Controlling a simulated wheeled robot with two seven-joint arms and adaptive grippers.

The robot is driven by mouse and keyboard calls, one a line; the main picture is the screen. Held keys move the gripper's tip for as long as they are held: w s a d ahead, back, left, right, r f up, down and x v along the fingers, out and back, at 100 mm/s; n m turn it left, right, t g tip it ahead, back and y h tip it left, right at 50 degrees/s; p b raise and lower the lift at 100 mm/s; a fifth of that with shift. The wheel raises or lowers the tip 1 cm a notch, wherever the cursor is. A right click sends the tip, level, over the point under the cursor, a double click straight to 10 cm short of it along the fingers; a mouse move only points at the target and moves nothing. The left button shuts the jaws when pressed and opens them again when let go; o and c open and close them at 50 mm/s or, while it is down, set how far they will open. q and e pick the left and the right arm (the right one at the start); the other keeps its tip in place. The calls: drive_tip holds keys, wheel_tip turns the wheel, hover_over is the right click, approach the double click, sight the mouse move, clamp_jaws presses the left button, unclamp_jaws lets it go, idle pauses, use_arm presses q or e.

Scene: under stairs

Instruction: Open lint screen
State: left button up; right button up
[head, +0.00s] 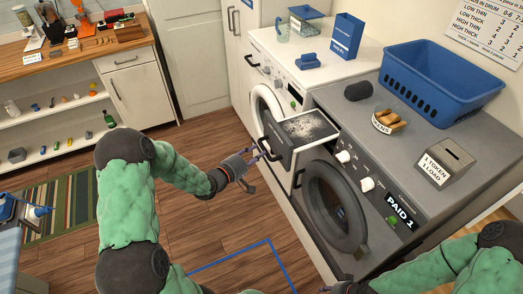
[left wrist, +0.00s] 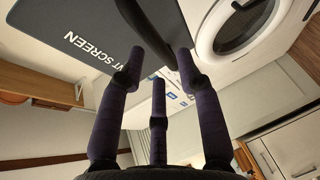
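The lint screen (head: 308,126) is a drawer drawn out of the top left of the grey dryer (head: 345,120); grey lint shows on its mesh. Its dark front panel (head: 277,141) shows lettering ending "SCREEN" in the left wrist view (left wrist: 85,40). A dark curved handle (left wrist: 150,35) stands off this panel. My left gripper (head: 258,157) is in front of the panel. Its purple fingers (left wrist: 160,55) are spread around the handle, with a gap on the left side. My right arm is at the lower right; its gripper is mostly cut off by the bottom edge.
The wooden floor (head: 200,240) before the machines is mostly clear.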

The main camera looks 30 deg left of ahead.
use_arm(q)
drive_tip(key=v, duration=0.7)
drive_tip(key=shift+s, duration=0.35)
drive_tip(key=shift+a, duration=0.15)
drive_tip(key=s+d+f+m+g+b, duration=0.1)
drive_tip(key=d+f+m+g, duration=0.15)
drive_tip(key=d+f, duration=0.5)
drive_tip(key=s+d+f+m+g+b, duration=0.15)
drive_tip(key=d+f+g, duration=0.25)
drive_tip(key=f, duration=0.7)
drive_tip(key=s+d+f+m+g, duration=0.7)
drive_tip(key=s+d+f, duration=0.4)
drive_tip(key=s, duration=0.4)
drive_tip(key=shift+s+d+f+m+g, duration=0.2)
drive_tip(key=shift+s+d+m+g, duration=0.15)
drive_tip(key=shift+d+g, duration=0.3)
